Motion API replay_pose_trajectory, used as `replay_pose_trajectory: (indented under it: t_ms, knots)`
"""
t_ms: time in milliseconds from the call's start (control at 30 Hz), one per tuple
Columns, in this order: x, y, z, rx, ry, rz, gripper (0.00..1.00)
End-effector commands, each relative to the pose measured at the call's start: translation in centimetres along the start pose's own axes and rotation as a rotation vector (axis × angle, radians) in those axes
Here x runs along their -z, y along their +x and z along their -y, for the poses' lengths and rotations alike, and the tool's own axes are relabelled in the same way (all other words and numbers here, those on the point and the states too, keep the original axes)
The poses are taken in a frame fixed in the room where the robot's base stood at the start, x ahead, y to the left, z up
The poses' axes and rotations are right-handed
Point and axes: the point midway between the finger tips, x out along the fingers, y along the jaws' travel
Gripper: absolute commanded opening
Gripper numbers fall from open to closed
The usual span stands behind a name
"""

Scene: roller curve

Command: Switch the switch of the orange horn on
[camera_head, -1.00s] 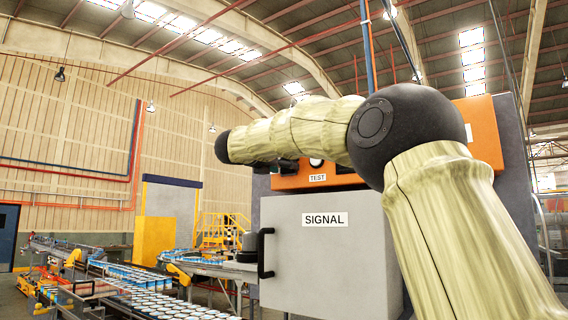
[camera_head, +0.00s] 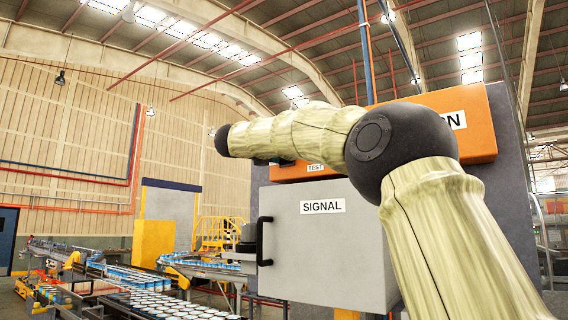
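The orange panel (camera_head: 480,142) sits above the grey SIGNAL box. Its large white label (camera_head: 457,120) shows only "ON" at the end; my arm covers the rest. A small TEST label (camera_head: 315,168) shows just under my forearm. No switch shows; the panel's face there is mostly behind my arm. My arm rises from the lower right, bends at a black elbow and reaches left across the panel, ending in view at a black joint. My gripper cannot be made out; a small dark part shows beneath the forearm.
The grey SIGNAL box (camera_head: 340,270) with a black handle (camera_head: 264,241) stands below the panel. Conveyors with many blue-and-white cans (camera_head: 170,301) run at the lower left. A blue pipe (camera_head: 366,50) rises behind the panel. Open air lies left of my arm.

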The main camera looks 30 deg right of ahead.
Motion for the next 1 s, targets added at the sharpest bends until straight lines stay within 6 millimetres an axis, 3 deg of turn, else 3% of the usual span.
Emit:
replay_pose_trajectory:
  t_ms: [833, 867, 933, 1000]
  knots:
    - [0.14, 0.07, 0.31, 0.005, 0.002, 0.058, 0.15]
    - [0.16, 0.07, 0.31, 0.005, 0.002, 0.058, 0.45]
    - [0.17, 0.07, 0.31, 0.005, 0.002, 0.058, 0.57]
    - [0.18, 0.08, 0.32, 0.005, 0.002, 0.058, 0.61]
